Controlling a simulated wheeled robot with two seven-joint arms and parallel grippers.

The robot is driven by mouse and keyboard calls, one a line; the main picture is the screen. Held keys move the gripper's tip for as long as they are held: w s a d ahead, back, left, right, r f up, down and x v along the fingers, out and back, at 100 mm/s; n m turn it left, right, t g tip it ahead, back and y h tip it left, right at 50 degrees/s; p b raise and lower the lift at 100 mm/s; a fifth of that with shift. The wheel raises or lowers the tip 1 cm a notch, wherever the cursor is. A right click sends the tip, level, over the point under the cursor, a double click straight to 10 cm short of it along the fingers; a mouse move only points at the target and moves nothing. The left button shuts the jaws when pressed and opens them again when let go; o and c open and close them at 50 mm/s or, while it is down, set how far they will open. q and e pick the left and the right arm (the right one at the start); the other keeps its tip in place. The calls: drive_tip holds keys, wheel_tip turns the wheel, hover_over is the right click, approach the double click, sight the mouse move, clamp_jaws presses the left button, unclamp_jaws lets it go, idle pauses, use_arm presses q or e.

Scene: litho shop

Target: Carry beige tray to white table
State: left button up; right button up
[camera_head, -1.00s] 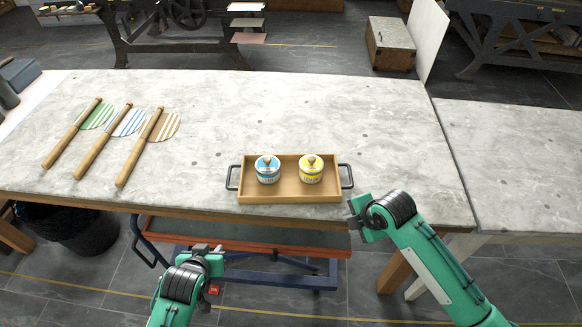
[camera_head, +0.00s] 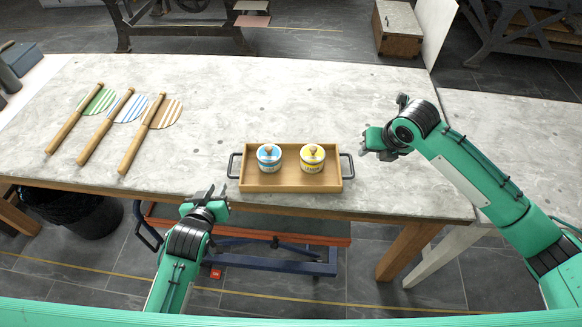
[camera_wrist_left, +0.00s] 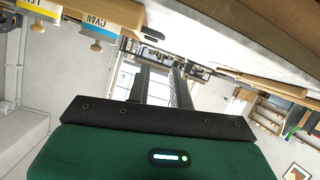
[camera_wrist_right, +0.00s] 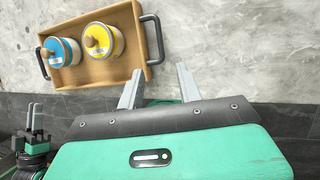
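The beige tray (camera_head: 290,184) lies at the front edge of the grey stone-topped table, with a dark handle at each end. It holds a blue-labelled jar (camera_head: 268,158) and a yellow-labelled jar (camera_head: 312,158). My left gripper (camera_head: 207,195) is open and empty, below and left of the tray's left handle (camera_head: 233,166). My right gripper (camera_head: 368,141) is right of the right handle (camera_head: 348,166), apart from it. In the right wrist view, its fingers (camera_wrist_right: 158,88) are spread and empty beside the tray (camera_wrist_right: 115,62). A pale table (camera_head: 500,130) adjoins at the right; whether it is the white table is unclear.
Several wooden-handled striped tools (camera_head: 130,135) lie on the left of the stone table (camera_head: 220,100). A blue-framed cart (camera_head: 270,255) stands under the front edge, and a black bin (camera_head: 75,210) at left. The table right of the tray is mostly clear.

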sight(230, 164)
use_arm(q)
drive_tip(key=shift+w, duration=0.1)
use_arm(e)
drive_tip(key=shift+f, duration=0.1)
